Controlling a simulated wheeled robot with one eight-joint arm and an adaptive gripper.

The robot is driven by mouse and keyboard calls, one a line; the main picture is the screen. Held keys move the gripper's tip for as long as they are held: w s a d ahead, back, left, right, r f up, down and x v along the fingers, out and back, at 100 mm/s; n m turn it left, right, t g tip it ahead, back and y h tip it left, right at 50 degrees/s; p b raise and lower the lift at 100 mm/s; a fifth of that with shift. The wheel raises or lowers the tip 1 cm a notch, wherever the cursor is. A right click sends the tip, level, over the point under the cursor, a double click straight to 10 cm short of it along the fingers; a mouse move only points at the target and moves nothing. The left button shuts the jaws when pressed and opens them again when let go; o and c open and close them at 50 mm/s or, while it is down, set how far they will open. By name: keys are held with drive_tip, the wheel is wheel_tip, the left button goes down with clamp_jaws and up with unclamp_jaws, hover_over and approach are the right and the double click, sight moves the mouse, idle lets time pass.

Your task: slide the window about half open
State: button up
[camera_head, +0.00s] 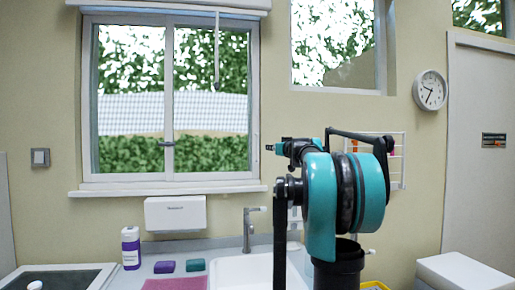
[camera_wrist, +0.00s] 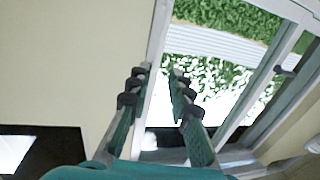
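The white-framed sliding window (camera_head: 168,60) is in the wall above the sink, with two panes side by side and a middle upright. It looks closed. A small dark latch (camera_head: 167,143) sits low on the middle upright and also shows in the wrist view (camera_wrist: 284,71). My gripper (camera_head: 269,147) is just right of the window's right frame in the head view and points left. In the wrist view my gripper (camera_wrist: 157,73) has its two fingers apart, with the white frame edge seen between them. I cannot tell whether they touch it.
A blind cord (camera_head: 217,60) hangs before the right pane. A wire rack (camera_head: 397,170) is on the wall behind my arm.

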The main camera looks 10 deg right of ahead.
drive_tip(key=w+a, duration=0.1)
drive_tip(key=w, duration=0.4)
drive_tip(key=w+a, duration=0.1)
drive_tip(key=w, duration=0.5)
drive_tip(key=w+a, duration=0.1)
drive_tip(key=w, duration=0.4)
drive_tip(key=shift+w, duration=0.3)
clamp_jaws()
